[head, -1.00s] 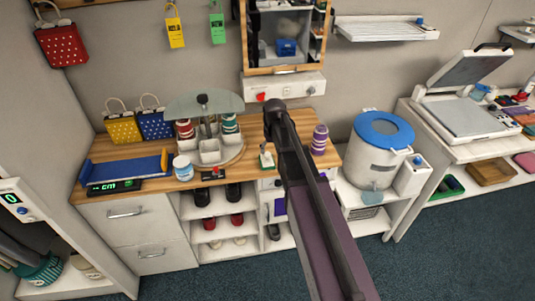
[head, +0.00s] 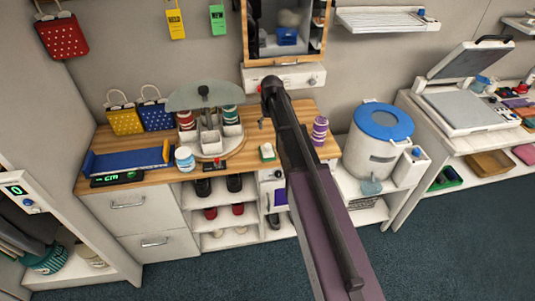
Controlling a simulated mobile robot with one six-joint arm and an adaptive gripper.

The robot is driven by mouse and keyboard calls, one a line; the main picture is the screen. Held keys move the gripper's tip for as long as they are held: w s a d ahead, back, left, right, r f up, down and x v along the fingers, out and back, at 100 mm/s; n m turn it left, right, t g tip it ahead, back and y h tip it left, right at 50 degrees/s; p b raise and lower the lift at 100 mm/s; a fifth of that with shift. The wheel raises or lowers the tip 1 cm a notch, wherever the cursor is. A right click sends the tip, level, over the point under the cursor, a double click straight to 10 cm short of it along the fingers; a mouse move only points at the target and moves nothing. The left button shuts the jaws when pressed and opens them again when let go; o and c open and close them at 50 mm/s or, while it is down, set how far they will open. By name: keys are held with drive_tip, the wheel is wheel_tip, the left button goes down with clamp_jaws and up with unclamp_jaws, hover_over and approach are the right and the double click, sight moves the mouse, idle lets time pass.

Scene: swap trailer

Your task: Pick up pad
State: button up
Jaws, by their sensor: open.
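A small pad (head: 267,152), pale on top with a green edge, lies flat near the front edge of the wooden counter (head: 150,178). My dark arm comes up from the bottom of the head view and ends above the counter. Only a small grey tip of my gripper (head: 262,122) shows, left of the arm, above and behind the pad in the picture. The gripper is open and apart from the pad. The rest of it is hidden behind the arm.
A purple striped stack (head: 320,130) stands right of the arm. A blue-lidded bin (head: 384,122) is further right.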

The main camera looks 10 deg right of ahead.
sight(268, 145)
drive_tip(key=shift+w+a+f+b, duration=0.1)
drive_tip(key=shift+w+f+b, duration=0.05)
drive_tip(key=shift+f+b, duration=1.1)
drive_tip(key=shift+w+d+f+b, duration=0.1)
drive_tip(key=shift+w+f+b, duration=0.05)
drive_tip(key=shift+f+b, duration=1.05)
drive_tip(key=shift+w+a+f+b, duration=0.1)
drive_tip(key=shift+w+f+b, duration=0.05)
drive_tip(key=shift+f+b, duration=1.1)
drive_tip(key=shift+f, duration=0.2)
drive_tip(key=shift+w+a+f+b, duration=0.1)
drive_tip(key=shift+w+f+b, duration=0.05)
drive_tip(key=shift+f+b, duration=2.35)
clamp_jaws()
